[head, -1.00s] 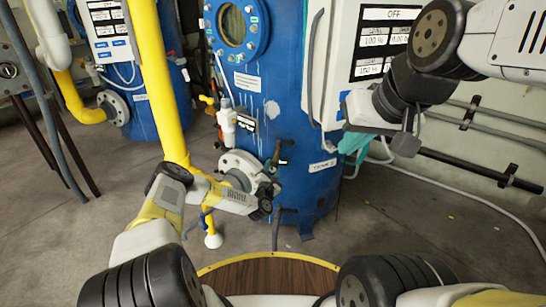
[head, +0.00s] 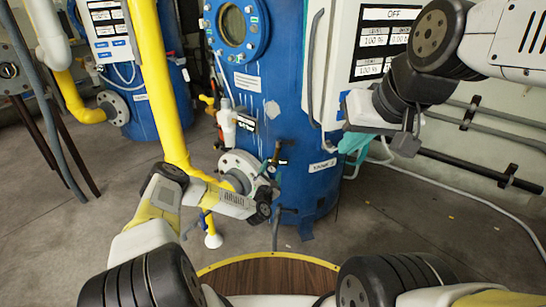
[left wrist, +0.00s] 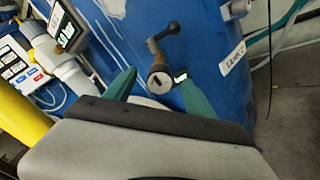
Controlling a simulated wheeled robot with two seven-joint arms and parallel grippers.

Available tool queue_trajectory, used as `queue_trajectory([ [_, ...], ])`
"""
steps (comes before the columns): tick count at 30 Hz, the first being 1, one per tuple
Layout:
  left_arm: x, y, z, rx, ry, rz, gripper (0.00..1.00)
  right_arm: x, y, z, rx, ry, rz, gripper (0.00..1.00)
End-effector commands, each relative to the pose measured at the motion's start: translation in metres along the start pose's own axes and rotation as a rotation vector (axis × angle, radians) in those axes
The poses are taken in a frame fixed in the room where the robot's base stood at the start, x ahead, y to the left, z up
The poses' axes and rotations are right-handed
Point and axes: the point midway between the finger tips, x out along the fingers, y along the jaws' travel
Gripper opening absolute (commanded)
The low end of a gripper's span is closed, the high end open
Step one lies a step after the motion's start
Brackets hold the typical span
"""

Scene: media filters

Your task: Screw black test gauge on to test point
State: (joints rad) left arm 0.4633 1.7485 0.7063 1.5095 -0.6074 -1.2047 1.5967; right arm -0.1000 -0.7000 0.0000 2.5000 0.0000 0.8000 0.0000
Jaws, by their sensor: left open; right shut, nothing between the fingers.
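My left gripper (head: 270,182) is open in front of the blue tank, beside a grey flange. In the left wrist view its two teal fingers (left wrist: 158,92) stand either side of a small brass-coloured cylindrical fitting (left wrist: 159,77), with a dark lever handle (left wrist: 168,31) just beyond. I cannot tell whether a finger touches the fitting. In the head view the lever (head: 278,150) stands just above the gripper. A small black display unit (head: 246,122) is on the tank front; I cannot tell whether it is the test gauge. My right gripper (head: 408,138) is shut and empty at the right.
The blue tank (head: 290,100) fills the middle, with a control panel (head: 345,50) at its right. A yellow pipe (head: 153,85) runs down left of it, and the flange (head: 238,165) projects at the front. Open grey floor (head: 420,230) lies at the right.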

Motion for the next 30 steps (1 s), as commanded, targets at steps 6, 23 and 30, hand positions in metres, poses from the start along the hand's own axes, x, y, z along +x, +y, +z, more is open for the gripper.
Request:
queue_trajectory([
  [6,-0.018,0.0,0.0,-0.002,0.0,-0.001,0.64,0.0,0.0,0.0,0.0,0.0,0.0,0.0],
  [23,-0.039,0.0,0.0,-0.001,0.0,0.001,0.64,0.0,0.0,0.0,0.0,0.0,0.0,0.0],
  [30,-0.031,0.009,0.014,0.076,-0.028,-0.047,0.64,0.0,0.0,0.0,0.0,0.0,0.0,0.0],
])
